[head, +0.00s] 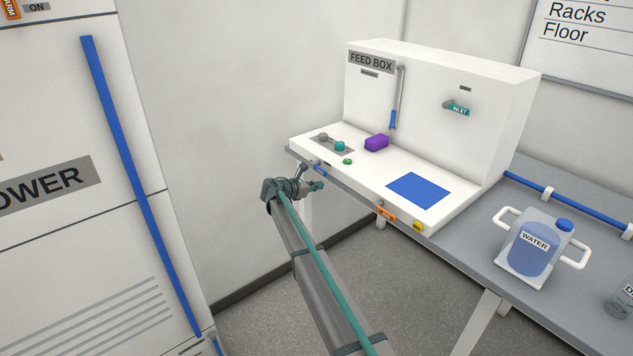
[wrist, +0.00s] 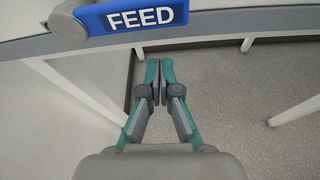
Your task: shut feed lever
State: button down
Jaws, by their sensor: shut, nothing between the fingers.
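The feed lever (head: 319,170) has a blue tag and sits on the front edge of the white feed box (head: 450,222), at its left end. In the wrist view its blue tag (wrist: 146,17) reads FEED, with a rounded grey part (wrist: 68,22) at its left, partly cut off by the frame. My gripper (head: 318,186) is just in front of and below the lever. In the wrist view my gripper (wrist: 159,66) is shut and empty, with its fingertips below the tag and apart from it. How far the lever is turned is hard to tell.
An orange-tagged lever (head: 385,212) and a yellow knob (head: 418,226) are further right on the same edge. A purple block (head: 376,142) sits on the box's ledge. A water jug (head: 533,245) stands on the grey bench (head: 472,240). The floor in front is clear.

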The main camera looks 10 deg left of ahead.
jog(key=b+v, duration=0.2)
jog(key=v, duration=0.8)
jog(key=shift+a, duration=0.1)
jog(key=s+d+f+m+g+y, duration=0.2)
jog(key=s+d+f+m+g, duration=0.3)
jog(key=s+d+f+m, duration=0.7)
jog(key=s+d+f+m+g+y, duration=0.2)
jog(key=s+d+f+m+g, duration=0.35)
jog(key=s+d+f, duration=1.25)
jog(key=s+d+f+m+g+y, duration=0.1)
jog(key=s+d+f+m+g, duration=0.1)
jog(key=s, duration=1.2)
jog(key=s+d+f+m+g+y, duration=0.2)
jog(key=s+d+f, duration=0.4)
jog(key=s, duration=0.8)
jog(key=s+d+f+m+g+y, duration=0.1)
jog(key=s+d+f+m+g, duration=0.2)
jog(key=s, duration=1.1)
jog(key=d+f+m, duration=0.2)
jog(key=d+m, duration=0.1)
jog(key=d, duration=0.1)
jog(key=shift+y, duration=0.4)
